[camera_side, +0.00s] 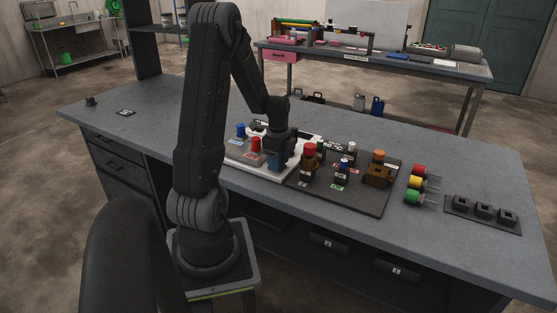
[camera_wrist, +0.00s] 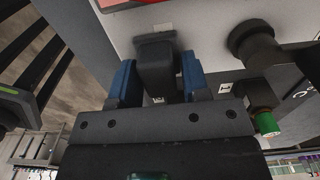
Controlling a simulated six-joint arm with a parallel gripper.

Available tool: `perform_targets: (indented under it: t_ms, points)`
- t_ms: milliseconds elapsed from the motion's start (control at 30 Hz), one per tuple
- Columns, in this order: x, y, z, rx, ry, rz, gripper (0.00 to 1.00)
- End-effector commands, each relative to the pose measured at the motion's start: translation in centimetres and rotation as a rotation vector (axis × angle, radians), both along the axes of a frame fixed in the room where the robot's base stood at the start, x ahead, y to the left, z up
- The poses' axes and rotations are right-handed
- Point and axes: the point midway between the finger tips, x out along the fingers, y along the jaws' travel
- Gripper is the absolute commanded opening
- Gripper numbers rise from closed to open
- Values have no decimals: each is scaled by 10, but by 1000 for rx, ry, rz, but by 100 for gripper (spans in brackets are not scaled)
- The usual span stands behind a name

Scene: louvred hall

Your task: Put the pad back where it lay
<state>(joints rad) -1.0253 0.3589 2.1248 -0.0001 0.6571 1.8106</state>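My gripper (camera_side: 281,158) points down over the pale tray (camera_side: 250,166) near the middle of the bench. In the wrist view its two blue fingers (camera_wrist: 158,78) stand on either side of a dark upright block (camera_wrist: 155,62), which may be the pad. The block rises from a flat dark piece (camera_wrist: 153,38). The left finger looks against the block; a narrow gap seems to show at the right finger, so the grip is unclear. In the side view the gripper hides what is beneath it.
Blue (camera_side: 240,130) and red (camera_side: 255,144) knobs stand close left of my gripper. A dark board (camera_side: 350,204) with several fittings lies to the right. Red, yellow and green plugs (camera_side: 415,183) and a socket strip (camera_side: 483,211) lie further right. The bench's left end is mostly clear.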

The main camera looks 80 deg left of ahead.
Motion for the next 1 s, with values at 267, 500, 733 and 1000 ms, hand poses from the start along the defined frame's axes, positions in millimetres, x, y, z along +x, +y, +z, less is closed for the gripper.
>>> perform_targets:
  t_ms: [267, 500, 733, 1000]
  points:
    - [0, 0, 0, -1, 1, 0, 67]
    - [0, 0, 2, 0, 0, 0, 67]
    - [1, 1, 31, 4, -3, 0, 67]
    - [0, 1, 88, 4, -3, 0, 67]
